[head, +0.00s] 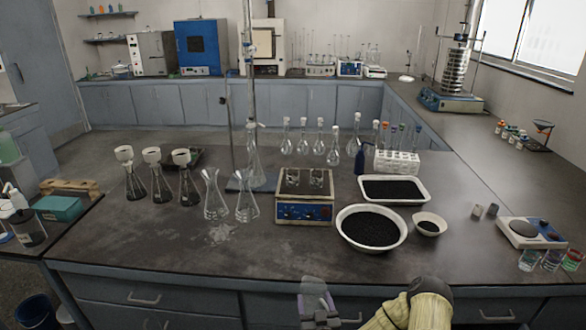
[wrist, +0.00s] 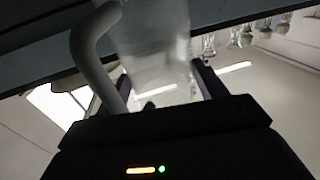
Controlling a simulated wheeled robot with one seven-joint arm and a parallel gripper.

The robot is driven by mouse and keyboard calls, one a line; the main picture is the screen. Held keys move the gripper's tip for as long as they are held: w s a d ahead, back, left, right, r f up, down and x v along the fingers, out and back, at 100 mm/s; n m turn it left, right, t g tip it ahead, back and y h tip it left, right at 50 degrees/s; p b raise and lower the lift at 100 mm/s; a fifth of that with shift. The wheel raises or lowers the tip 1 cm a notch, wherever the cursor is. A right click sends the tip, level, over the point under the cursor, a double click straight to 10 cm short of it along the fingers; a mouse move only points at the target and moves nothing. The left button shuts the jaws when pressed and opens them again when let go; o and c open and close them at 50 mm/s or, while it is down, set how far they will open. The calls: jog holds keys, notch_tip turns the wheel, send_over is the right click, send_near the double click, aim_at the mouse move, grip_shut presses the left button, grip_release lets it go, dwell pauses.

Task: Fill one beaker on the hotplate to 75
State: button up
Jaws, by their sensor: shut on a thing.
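The hotplate (head: 304,210) with a blue front panel stands mid-bench in the head view. Two small clear glass beakers (head: 293,178) (head: 316,178) stand side by side on its top; their fill level is too small to read. My gripper (head: 319,309) is at the bottom of the head view, in front of the bench's near edge, well short of the hotplate. It is shut on a translucent jug (head: 313,286). In the wrist view the jug's cloudy body (wrist: 155,45) sits between my fingers (wrist: 165,86), with its pale curved handle (wrist: 88,48) at left. Its contents are unclear.
Two conical flasks (head: 215,200) (head: 246,205) stand left of the hotplate. A round basin of black granules (head: 343,230), a tray of the same (head: 424,200) and a small bowl (head: 440,221) stand right. Several volumetric flasks (head: 303,143) stand behind. The bench front is clear.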

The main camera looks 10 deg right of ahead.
notch_tip(320, 180, up, 13)
jog(key=p, duration=1.1)
jog(key=w+d+r+n+y, duration=0.2)
jog(key=w+d+r+y, duration=0.15)
jog(key=w+d, duration=0.3)
jog(key=d+r+n+g+y, duration=0.3)
jog(key=r+n+g+y, duration=0.4)
jog(key=g, duration=0.1)
jog(key=w+d+r+n+g+y, duration=0.1)
jog(key=d+r+n+g+y, duration=0.3)
jog(key=r+n+g+y, duration=0.3)
jog(key=shift+d+n+g, duration=0.3)
jog(key=shift+n+g, duration=0.3)
jog(key=shift+g, duration=0.3)
jog(key=shift+r+y, duration=0.15)
jog(key=shift+y, duration=0.1)
